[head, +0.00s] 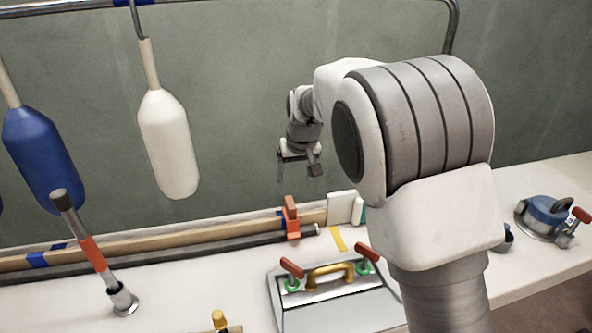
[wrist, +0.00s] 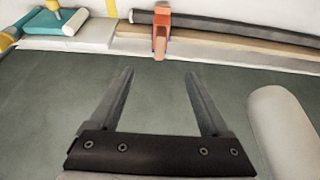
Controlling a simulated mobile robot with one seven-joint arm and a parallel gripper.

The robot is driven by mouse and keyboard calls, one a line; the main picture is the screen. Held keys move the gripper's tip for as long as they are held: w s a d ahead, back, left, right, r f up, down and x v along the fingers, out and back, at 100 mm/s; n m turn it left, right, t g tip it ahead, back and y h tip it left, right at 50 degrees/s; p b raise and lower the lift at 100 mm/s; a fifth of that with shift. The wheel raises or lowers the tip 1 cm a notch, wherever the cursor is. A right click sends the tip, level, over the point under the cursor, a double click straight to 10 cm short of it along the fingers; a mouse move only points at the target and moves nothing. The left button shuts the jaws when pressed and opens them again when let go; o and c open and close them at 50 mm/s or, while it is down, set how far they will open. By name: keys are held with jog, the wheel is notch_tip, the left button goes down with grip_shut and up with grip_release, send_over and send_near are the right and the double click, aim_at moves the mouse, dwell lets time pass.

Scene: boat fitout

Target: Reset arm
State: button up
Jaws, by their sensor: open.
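My gripper (head: 300,167) hangs in the air above the back of the bench, in front of the grey-green wall. In the wrist view my gripper (wrist: 160,85) shows two dark fingers spread apart with nothing between them. My white and grey arm fills the right middle of the head view and hides part of the bench behind it.
A white fender (head: 170,145) and a blue fender (head: 42,155) hang at left. An orange clamp (head: 291,218) sits on a wooden batten (head: 150,243).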

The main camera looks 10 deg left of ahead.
jog(key=s+d+r+m+p, duration=0.1)
jog(key=s+d+r+p, duration=0.1)
jog(key=s+d+r, duration=0.6)
jog(key=s+d+r+m+p, duration=0.2)
jog(key=s+d+r, duration=0.3)
jog(key=d+r, duration=0.3)
jog(key=s+d+m+h+p, duration=0.1)
jog(key=s+d, duration=0.5)
jog(key=s, duration=0.4)
jog(key=s+d+m+t+h+p, duration=0.1)
jog(key=s+d+p, duration=0.1)
jog(key=s+d, duration=0.3)
jog(key=s, duration=0.4)
jog(key=shift+s+d+r, duration=0.25)
jog(key=shift+s+d, duration=0.1)
jog(key=c, duration=0.5)
jog(key=shift+a, duration=0.15)
